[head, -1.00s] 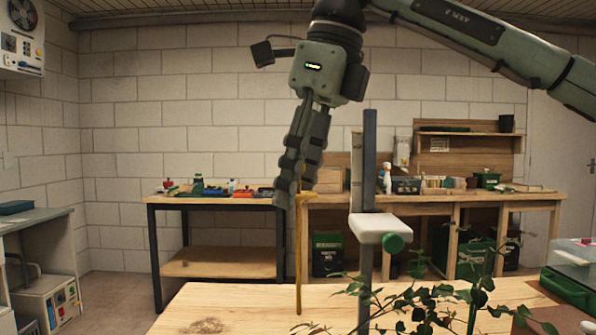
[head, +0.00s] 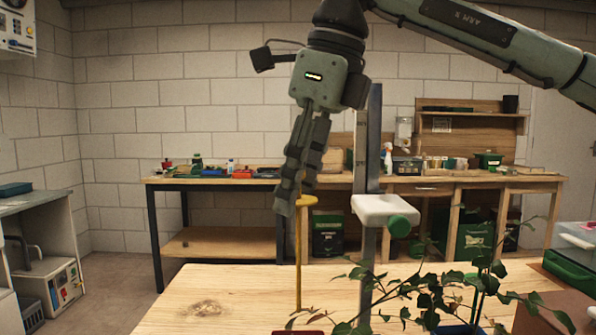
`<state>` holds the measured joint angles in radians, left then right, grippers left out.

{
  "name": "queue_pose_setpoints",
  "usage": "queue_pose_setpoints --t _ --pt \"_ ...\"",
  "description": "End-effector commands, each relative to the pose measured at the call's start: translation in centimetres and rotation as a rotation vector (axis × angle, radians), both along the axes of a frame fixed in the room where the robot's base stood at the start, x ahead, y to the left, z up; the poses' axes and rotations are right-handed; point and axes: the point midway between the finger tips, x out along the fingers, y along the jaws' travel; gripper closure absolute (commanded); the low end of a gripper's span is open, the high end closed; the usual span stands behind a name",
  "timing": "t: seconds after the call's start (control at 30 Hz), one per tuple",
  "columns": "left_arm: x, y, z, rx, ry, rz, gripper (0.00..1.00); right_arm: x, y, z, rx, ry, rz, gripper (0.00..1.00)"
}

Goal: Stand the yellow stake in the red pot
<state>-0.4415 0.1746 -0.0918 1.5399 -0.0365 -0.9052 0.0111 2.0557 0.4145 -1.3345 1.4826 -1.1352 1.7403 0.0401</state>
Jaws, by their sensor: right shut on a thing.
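The yellow stake (head: 299,262) hangs upright in the head view, with a wider flat top, and its upper end is at the fingertips of my right gripper (head: 292,200). The gripper points down and is shut on the stake. A sliver of red rim (head: 297,332), which looks like the red pot, shows at the bottom edge, just below the stake's lower end in the picture. The rest of it is cut off. I cannot tell how high the stake's tip is or whether it is over the pot. My left gripper is not in view.
A leafy plant in a blue pot (head: 455,330) is at the lower right, beside a brown box (head: 545,318). The wooden table (head: 215,293) is clear at left.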

Motion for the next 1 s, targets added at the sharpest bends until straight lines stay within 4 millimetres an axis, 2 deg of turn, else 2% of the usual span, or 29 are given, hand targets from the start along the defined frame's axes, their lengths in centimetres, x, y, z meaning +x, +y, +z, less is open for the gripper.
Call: queue_pose_setpoints --t 0.27,0.8,1.0 --pt "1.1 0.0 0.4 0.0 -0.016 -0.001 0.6 0.0 0.0 -1.7 -0.001 0.0 0.001 0.72" --pt "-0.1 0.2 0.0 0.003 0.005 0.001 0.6 0.0 0.0 -4.7 0.0 0.0 0.001 0.72" --pt "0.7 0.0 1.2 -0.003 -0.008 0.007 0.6 0.0 0.0 -5.1 0.0 0.0 0.001 0.72"
